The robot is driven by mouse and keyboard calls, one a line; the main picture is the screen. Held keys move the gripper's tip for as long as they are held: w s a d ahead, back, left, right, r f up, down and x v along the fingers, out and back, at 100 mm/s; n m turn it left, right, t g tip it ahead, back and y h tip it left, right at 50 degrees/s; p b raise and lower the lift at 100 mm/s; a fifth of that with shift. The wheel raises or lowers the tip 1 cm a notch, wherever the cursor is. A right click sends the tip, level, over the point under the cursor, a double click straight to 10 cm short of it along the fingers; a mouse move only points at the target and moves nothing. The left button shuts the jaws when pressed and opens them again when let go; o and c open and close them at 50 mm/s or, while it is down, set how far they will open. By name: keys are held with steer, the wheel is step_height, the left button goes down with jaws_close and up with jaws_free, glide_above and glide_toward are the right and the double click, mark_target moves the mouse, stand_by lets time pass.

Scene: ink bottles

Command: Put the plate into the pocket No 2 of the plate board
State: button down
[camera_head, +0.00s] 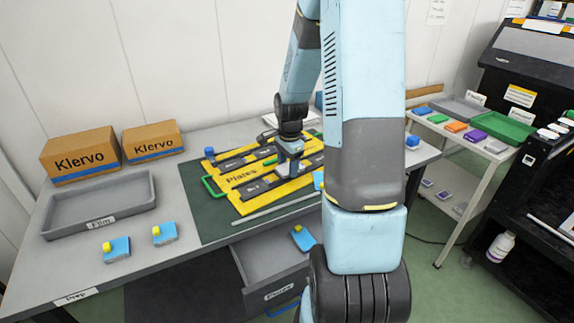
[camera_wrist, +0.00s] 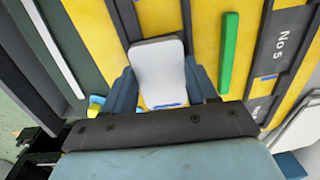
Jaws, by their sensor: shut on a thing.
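The yellow plate board (camera_head: 240,178), marked "Plates", lies on a dark green mat on the desk, with dark pocket strips across it. It also fills much of the wrist view (camera_wrist: 205,30), where a strip marked "No 5" (camera_wrist: 288,40) shows at the right. My gripper (camera_wrist: 160,85) is shut on a pale grey plate (camera_wrist: 158,65), with one finger on each side of it. In the head view my gripper (camera_head: 291,160) is over the middle of the board. Pocket No 2's label is not readable, and I cannot tell whether the plate touches the board.
An open drawer (camera_head: 262,262) juts out below the desk front with a blue item (camera_head: 303,238) in it. A grey Film tray (camera_head: 95,208), two blue blocks with yellow knobs (camera_head: 117,249) and Klervo boxes (camera_head: 80,156) stand left. A white cart (camera_head: 470,165) stands right.

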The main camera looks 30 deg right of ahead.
steer(key=shift+f, duration=0.15)
steer(key=shift+c, duration=1.6)
jaws_free()
step_height(320, 180, up, 11)
steer(key=s+a+r+n+t, duration=0.1)
steer(key=s+a+r+n, duration=0.3)
steer(key=s+r, duration=0.15)
steer(key=s+a+r+n+t, duration=0.1)
steer(key=s+a+r+n, duration=0.35)
steer(key=r, duration=0.25)
steer(key=s+a+r+n+t, duration=0.1)
steer(key=s+a+r+n, duration=0.1)
steer(key=s+n, duration=0.2)
steer(key=s+a+r+n+t, duration=0.1)
steer(key=s+a+r+n, duration=0.1)
steer(key=s, duration=0.7)
steer(key=shift+s+a+r+n+t, duration=0.3)
steer(key=shift+s+r+n+t, duration=0.15)
steer(key=shift+n, duration=0.7)
steer(key=shift+w, duration=0.1)
